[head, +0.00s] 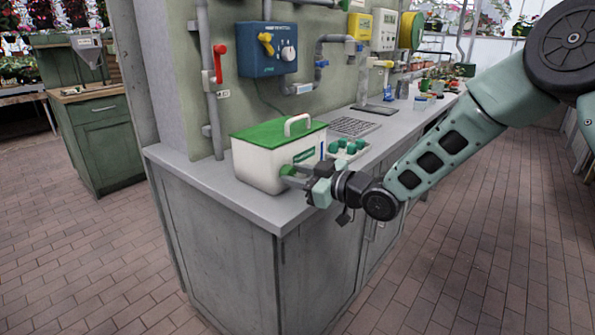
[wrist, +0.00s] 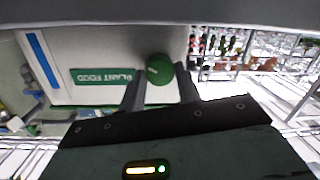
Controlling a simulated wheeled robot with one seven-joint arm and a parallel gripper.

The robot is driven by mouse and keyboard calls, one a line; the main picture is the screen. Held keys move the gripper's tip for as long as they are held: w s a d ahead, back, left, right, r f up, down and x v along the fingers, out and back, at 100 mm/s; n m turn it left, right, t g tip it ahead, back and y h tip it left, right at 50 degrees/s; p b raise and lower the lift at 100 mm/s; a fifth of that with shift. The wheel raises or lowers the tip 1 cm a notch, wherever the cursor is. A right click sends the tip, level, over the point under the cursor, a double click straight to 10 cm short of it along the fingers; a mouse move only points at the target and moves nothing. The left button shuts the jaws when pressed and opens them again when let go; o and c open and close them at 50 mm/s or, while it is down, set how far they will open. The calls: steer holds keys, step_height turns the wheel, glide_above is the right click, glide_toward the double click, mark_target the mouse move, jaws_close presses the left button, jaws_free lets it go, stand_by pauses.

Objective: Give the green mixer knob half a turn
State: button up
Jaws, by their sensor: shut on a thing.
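The green mixer knob (head: 287,170) is on the front of a white box with a green lid (head: 278,133) and a white handle, on the counter. In the wrist view the round green knob (wrist: 158,70) sits between the two dark fingers, beside a green "PLANT FOOD" label (wrist: 101,77). My gripper (head: 300,176) reaches the front of the box from the right. My gripper (wrist: 160,90) is shut on the knob, with a finger on each side. The fingers cover part of the knob's edges.
The grey counter (head: 240,198) has its front edge close under the box. A tray with green round things (head: 346,148) stands right of the box. A blue wall unit (head: 268,50) with a yellow tap and a red-handled pipe valve (head: 219,63) are behind. The brick floor is clear.

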steer(key=m+p, duration=0.2)
steer(key=m, duration=0.3)
steer(key=shift+d+f, duration=0.1)
steer(key=shift+d, duration=0.05)
steer(key=shift+f+m+y+p, duration=0.15)
steer(key=shift+m+y+p, duration=0.5)
steer(key=shift+m, duration=1.55)
steer(key=o, duration=1)
steer(key=v, duration=1.7)
steer(key=shift+d+r, duration=0.25)
steer(key=shift+r, duration=0.05)
